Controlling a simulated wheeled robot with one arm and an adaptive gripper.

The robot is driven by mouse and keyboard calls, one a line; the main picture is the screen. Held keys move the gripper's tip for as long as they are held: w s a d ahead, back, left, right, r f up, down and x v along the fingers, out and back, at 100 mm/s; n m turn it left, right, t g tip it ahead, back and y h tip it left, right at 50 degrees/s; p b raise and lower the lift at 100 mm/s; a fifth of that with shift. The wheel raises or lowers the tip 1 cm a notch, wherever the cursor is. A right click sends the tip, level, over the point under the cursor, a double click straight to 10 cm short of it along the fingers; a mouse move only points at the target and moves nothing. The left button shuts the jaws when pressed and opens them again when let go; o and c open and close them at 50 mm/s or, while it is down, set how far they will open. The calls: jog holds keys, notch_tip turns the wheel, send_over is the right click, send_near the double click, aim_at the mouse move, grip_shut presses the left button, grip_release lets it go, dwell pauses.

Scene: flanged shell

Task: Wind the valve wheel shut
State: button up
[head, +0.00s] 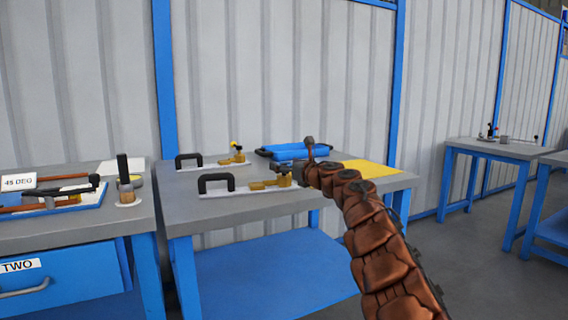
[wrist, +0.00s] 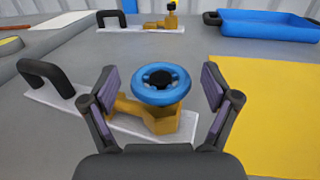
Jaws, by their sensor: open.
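The valve wheel (wrist: 160,84) is a small blue handwheel with a dark hub. It sits on top of a brass valve body (wrist: 158,118) fixed to a white plate (wrist: 58,98) with a black handle (wrist: 46,76). In the wrist view my gripper (wrist: 160,88) is open, with one finger left of the wheel and one right of it, both apart from it. In the head view my gripper (head: 306,174) is over the right end of the front plate (head: 238,190), and it hides the wheel there. The brass body (head: 270,184) shows just left of it.
A second brass valve (head: 238,155) on a white plate with a black handle stands behind. A blue tray (head: 290,152) is at the back, and a yellow mat (head: 370,169) lies to the right. A left bench (head: 80,231) holds tools.

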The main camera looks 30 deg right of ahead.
jog(key=shift+w+f, duration=0.1)
jog(key=shift+w, duration=0.3)
jog(key=shift+c, duration=0.2)
jog(key=c, duration=1.1)
jog(key=shift+c, duration=0.2)
jog(key=shift+f+m+h+b, duration=0.15)
jog(key=shift+m+h+b, duration=0.35)
jog(key=shift+b, duration=0.4)
jog(key=shift+h, duration=0.3)
jog(key=o, duration=1.2)
